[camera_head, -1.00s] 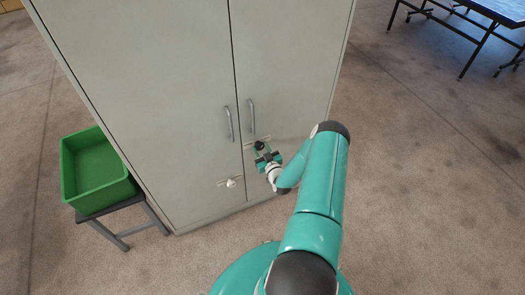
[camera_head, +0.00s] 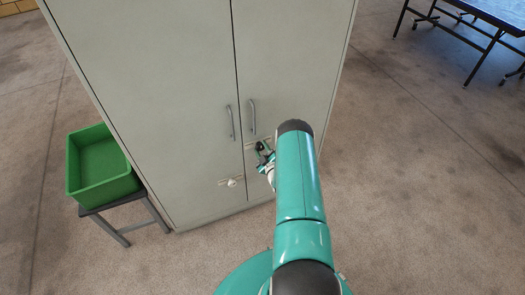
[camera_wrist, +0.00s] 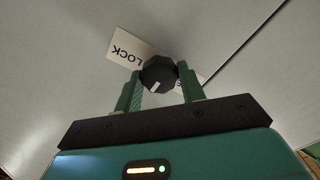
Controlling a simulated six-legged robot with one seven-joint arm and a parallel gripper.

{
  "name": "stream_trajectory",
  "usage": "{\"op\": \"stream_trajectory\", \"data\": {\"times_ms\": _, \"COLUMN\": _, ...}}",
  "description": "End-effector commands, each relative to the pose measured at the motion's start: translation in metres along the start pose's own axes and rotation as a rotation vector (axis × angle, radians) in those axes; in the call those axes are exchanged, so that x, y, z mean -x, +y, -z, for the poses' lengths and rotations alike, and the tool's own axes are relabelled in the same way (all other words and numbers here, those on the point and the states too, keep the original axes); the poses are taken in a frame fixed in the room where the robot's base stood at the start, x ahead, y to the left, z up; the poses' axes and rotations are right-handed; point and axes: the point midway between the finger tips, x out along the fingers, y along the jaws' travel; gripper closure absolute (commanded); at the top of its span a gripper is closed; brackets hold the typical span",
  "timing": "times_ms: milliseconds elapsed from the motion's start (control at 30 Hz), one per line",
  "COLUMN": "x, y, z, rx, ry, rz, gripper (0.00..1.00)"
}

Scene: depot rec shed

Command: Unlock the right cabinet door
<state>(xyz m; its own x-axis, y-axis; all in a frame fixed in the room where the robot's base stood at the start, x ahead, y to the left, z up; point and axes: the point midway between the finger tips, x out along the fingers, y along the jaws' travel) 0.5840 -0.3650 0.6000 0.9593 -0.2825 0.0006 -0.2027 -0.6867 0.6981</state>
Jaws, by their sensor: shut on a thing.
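The right cabinet door (camera_head: 290,65) is grey and closed. Its black knob (camera_wrist: 158,72) has a white mark and sits on a pale label plate (camera_wrist: 125,48). The plate reads LOCK, upside down in the wrist view; its other word is mostly hidden by the knob and a finger. My gripper (camera_wrist: 160,80) has its green fingers on both sides of the knob, shut on it. In the head view my gripper (camera_head: 264,158) is partly hidden by my arm, at the door's lower inner edge below the right handle (camera_head: 252,117).
The left door (camera_head: 150,90) is closed, with its own handle (camera_head: 230,122) and a white knob (camera_head: 232,182). A green bin (camera_head: 100,170) stands on a stool (camera_head: 127,215) at left. A blue-topped table (camera_head: 490,20) is far right. Floor on the right is clear.

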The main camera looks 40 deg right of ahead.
Motion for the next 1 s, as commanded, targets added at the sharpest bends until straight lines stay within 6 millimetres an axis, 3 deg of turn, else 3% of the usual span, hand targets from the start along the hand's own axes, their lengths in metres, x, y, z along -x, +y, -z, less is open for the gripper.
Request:
{"op": "stream_trajectory", "data": {"times_ms": 600, "x": 0.0017, "y": -0.0001, "z": 0.0011, "rx": 0.57, "ry": 0.004, "rz": 0.002, "gripper": 1.0}}
{"op": "stream_trajectory", "data": {"times_ms": 1000, "x": 0.0019, "y": 0.0006, "z": 0.0007, "rx": 0.78, "ry": 0.003, "rz": -0.001, "gripper": 1.0}}
